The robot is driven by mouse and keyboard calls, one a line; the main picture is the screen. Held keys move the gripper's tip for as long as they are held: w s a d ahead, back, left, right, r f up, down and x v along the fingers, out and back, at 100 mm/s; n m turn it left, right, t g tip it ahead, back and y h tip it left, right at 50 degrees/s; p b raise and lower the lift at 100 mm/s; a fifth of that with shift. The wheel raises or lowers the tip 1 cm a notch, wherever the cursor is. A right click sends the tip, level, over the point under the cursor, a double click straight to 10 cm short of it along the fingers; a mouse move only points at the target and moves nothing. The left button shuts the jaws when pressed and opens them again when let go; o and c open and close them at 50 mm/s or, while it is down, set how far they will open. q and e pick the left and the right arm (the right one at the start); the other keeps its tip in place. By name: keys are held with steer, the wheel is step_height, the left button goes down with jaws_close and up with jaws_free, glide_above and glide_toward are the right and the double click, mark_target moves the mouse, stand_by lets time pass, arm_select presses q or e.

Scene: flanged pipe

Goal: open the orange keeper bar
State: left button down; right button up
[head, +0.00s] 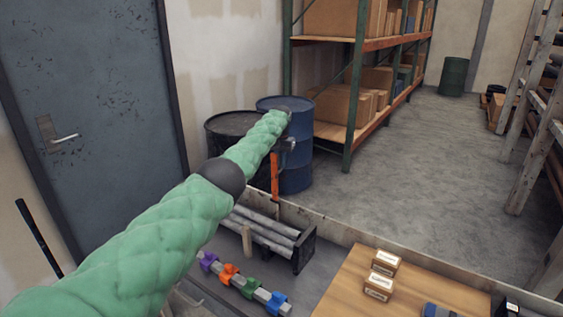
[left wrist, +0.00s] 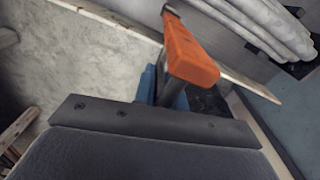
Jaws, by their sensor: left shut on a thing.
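The orange keeper bar (head: 275,178) stands roughly upright in the head view, above the far side of a rack of grey pipes (head: 262,232). In the left wrist view the bar (left wrist: 190,55) runs from the top edge down towards my gripper, its thick end nearest. My left gripper (head: 287,146) is at the bar's upper end and shut on it. The fingers are mostly hidden in both views, so the exact contact does not show. My right gripper is in neither view.
A black end plate (head: 304,249) closes the rack's right end. Purple, orange, green and blue clamps (head: 229,274) sit on a rail in front. Small boxes (head: 380,286) stand on a wooden board (head: 343,292) at right. Drums (head: 297,178) stand behind the bar; open floor lies beyond.

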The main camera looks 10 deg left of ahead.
arm_select(q)
steer(key=shift+d+f, duration=0.1)
steer(key=shift+f, duration=0.1)
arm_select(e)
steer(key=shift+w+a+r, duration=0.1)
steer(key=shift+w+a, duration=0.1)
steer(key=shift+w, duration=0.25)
